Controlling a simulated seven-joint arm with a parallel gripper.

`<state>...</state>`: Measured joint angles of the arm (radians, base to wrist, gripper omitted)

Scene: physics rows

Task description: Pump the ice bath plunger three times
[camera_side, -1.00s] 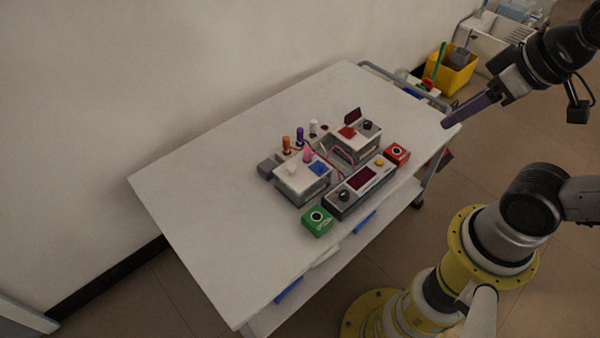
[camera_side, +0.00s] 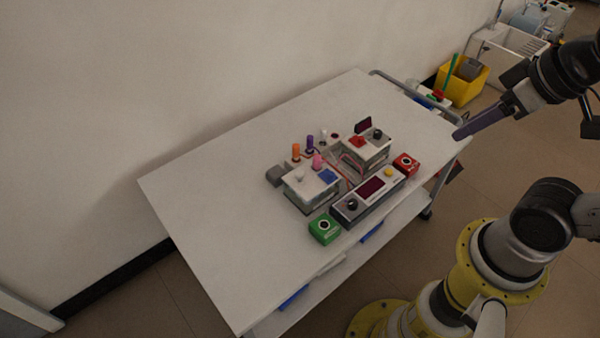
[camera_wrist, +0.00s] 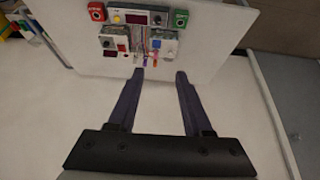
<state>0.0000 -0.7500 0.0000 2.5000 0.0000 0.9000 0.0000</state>
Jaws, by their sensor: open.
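A cluster of lab devices stands on a white table. One box (camera_side: 311,188) has a white knob (camera_side: 300,177), a blue patch and a pink knob (camera_side: 317,160) on or beside its top. A second box (camera_side: 365,150) carries a red piece and a black knob. Orange (camera_side: 296,151), purple (camera_side: 309,144) and white (camera_side: 323,136) upright pegs stand behind them. I cannot tell which part is the ice bath plunger. My gripper (camera_side: 458,136) is open and empty, off the table's right end in the side view. Its two fingers (camera_wrist: 160,76) show apart in the wrist view, with the devices beyond.
A console (camera_side: 367,194) with a dark screen lies in front, between a green button box (camera_side: 324,229) and a red one (camera_side: 406,163). The white table (camera_side: 225,190) is bare on the left. A yellow bin (camera_side: 462,82) stands beyond its far end.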

